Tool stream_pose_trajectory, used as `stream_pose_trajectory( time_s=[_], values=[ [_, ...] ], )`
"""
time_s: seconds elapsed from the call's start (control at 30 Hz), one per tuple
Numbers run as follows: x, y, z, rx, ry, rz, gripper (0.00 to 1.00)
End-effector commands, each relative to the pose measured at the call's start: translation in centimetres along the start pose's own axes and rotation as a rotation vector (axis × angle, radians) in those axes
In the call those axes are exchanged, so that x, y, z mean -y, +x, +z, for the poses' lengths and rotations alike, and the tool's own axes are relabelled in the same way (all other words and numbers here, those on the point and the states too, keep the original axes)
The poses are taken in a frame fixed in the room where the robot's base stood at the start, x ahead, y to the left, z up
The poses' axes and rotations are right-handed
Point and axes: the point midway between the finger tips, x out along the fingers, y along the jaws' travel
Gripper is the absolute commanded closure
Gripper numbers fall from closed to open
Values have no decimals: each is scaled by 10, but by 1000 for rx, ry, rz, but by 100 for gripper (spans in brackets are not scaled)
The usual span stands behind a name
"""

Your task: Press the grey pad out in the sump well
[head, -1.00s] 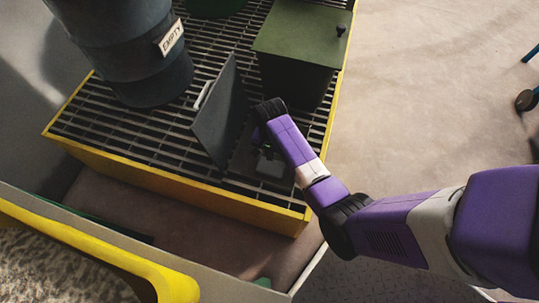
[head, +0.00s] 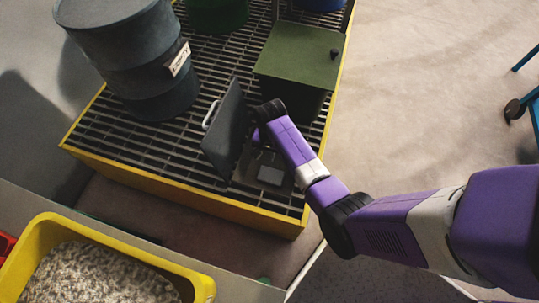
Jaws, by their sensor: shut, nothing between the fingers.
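The sump well is an opening in the grating of the yellow-edged spill platform. Its dark hatch lid (head: 225,130) stands open and tilted on the left, with a pale handle on its outer face. The grey pad (head: 271,175) shows as a small light square down in the well, partly beside my forearm. My gripper (head: 256,143) points down over the back of the well, behind my purple arm link. It is shut and empty, with its fingertips mostly hidden. I cannot tell whether it touches the pad.
A green box (head: 300,58) with a black knob stands just behind the well. A dark drum (head: 135,60) labelled EMPTY stands left on the grating (head: 110,130). A yellow tub (head: 150,262) of grey granules is at front left. The floor right is mostly clear.

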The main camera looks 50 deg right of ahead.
Motion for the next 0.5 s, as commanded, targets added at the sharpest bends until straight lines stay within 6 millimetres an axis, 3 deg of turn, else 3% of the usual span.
stream_pose_trajectory(
  time_s=[0.03, 0.5],
  values=[
    [0, -10, 0, 0, 0, 0, 100],
    [0, -48, 0, 0, 0, 0, 100]
  ],
)
